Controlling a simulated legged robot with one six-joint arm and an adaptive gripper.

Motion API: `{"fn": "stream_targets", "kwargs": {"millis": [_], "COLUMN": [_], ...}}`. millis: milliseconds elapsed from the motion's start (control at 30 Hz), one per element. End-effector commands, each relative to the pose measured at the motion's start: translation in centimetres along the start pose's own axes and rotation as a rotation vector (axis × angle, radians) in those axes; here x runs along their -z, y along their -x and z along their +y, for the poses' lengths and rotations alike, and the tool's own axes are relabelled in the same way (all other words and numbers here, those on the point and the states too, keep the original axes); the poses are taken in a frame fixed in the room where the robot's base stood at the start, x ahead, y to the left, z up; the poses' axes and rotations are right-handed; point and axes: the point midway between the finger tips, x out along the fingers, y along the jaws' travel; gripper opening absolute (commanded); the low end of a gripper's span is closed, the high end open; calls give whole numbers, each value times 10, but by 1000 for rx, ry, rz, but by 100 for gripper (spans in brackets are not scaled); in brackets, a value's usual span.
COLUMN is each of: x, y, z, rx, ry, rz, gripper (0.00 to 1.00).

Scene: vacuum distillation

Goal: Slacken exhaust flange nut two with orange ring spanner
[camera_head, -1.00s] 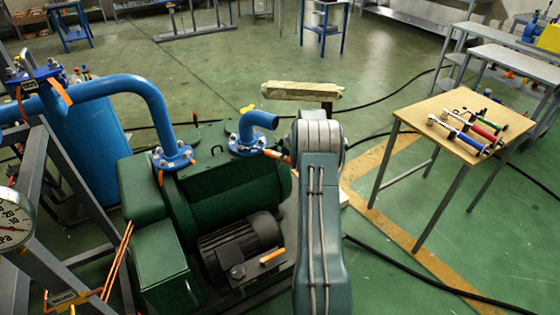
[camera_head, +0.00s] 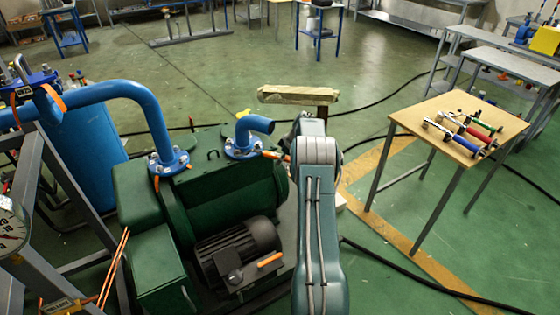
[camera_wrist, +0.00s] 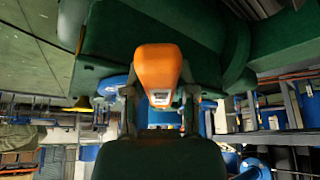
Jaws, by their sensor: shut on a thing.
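My gripper (camera_wrist: 158,95) is shut on the orange-handled spanner (camera_wrist: 158,68), which fills the middle of the wrist view. In the head view, an orange piece of the spanner (camera_head: 272,155) shows beside the flange of the short blue elbow pipe (camera_head: 256,125). My gripper is mostly hidden there behind my arm. The blue flange (camera_head: 240,149) on the green pump (camera_head: 235,200) carries several bolts and nuts. Which one is nut two cannot be told. Whether the spanner's ring sits on a nut is too small and hidden to tell.
A larger blue pipe (camera_head: 140,92) arches to another bolted flange (camera_head: 168,164) on the left. A black motor (camera_head: 238,250) is at the pump's front. A wooden-topped table (camera_head: 424,112) with several tools stands right.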

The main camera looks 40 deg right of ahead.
Motion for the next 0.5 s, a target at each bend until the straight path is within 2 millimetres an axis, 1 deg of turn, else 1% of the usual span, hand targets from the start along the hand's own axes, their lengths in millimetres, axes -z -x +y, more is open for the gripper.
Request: {"fn": "stream_targets", "kwargs": {"millis": [300, 500], "x": [0, 1], "y": [1, -1], "z": [1, 9], "rx": [1, 19], "ry": [7, 43], "rz": [0, 1], "gripper": [0, 0]}}
